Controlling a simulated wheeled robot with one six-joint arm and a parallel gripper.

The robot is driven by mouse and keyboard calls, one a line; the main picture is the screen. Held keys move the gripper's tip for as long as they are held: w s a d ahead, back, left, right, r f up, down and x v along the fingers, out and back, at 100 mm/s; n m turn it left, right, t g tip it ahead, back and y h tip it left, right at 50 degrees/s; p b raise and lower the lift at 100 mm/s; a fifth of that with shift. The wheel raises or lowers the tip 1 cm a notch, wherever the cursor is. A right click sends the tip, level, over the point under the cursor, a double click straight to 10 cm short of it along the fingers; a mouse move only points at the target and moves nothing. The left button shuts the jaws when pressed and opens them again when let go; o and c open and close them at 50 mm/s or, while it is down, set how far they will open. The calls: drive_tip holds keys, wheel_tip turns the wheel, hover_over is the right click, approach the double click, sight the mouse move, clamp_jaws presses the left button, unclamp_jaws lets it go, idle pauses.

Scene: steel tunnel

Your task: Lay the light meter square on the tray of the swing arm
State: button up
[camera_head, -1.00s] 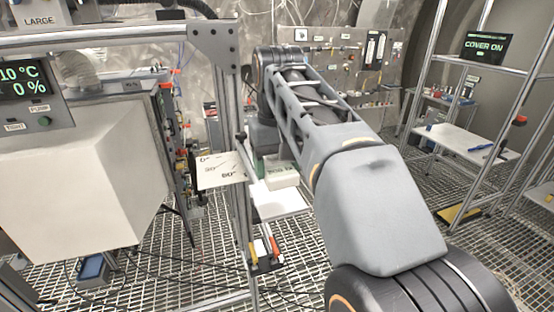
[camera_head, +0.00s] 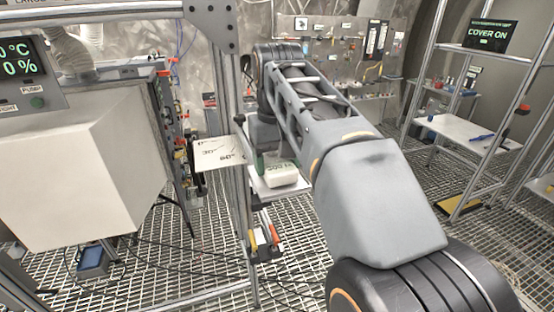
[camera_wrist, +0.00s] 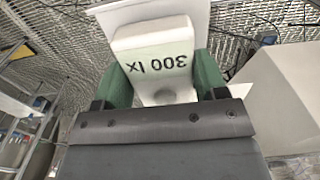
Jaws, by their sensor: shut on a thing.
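The light meter (camera_head: 282,175) is a small white block in the head view. In the wrist view its face (camera_wrist: 155,62) reads "300 lx" upside down. My gripper (camera_wrist: 162,78) is shut on it, with green fingers on both sides. The tray (camera_head: 297,188) is a flat white plate. In the head view the meter overlaps it, with bare tray showing in front and to the right. The white plate (camera_wrist: 120,14) also shows behind the meter in the wrist view. I cannot tell whether the meter touches the tray.
A white plate with angle marks (camera_head: 215,155) stands just left of the tray, by a metal post (camera_head: 232,110). A large white box (camera_head: 85,170) fills the left. A shelf rack (camera_head: 460,130) stands at right. The floor is open grating.

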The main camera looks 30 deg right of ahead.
sight(277, 162)
drive_tip(key=shift+f+b, duration=0.4)
drive_tip(key=shift+f, duration=0.1)
drive_tip(key=o, duration=1)
drive_tip(key=shift+o, duration=0.2)
wheel_tip(277, 162, up, 14)
drive_tip(key=p, duration=0.6)
drive_tip(key=shift+f, duration=0.1)
